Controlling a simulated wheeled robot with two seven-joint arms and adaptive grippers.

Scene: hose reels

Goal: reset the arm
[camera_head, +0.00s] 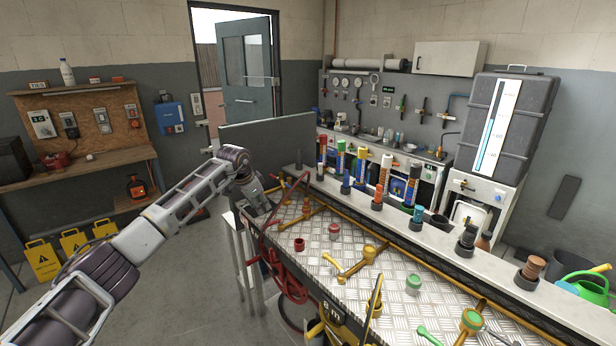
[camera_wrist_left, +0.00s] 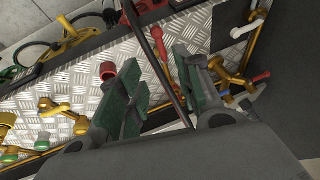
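My left arm reaches in from the left in the head view. Its gripper (camera_head: 258,203) is over the far left end of the metal tread-plate bench top (camera_head: 312,262), beside a grey upright panel (camera_head: 268,140). In the left wrist view the left gripper (camera_wrist_left: 158,85) has its two green-padded fingers spread apart. A dark bar and a red-ended tool (camera_wrist_left: 158,42) show through the gap between them, and nothing is clearly held. The fingertips are too small to make out in the head view. My right gripper is in neither view.
Red (camera_head: 299,244) and green (camera_head: 413,283) fittings and yellow valves lie on the bench. A red hose (camera_head: 283,278) hangs at its left edge. A raised ledge behind carries several coloured nozzles. A wooden workbench (camera_head: 85,180) stands left; open floor lies between.

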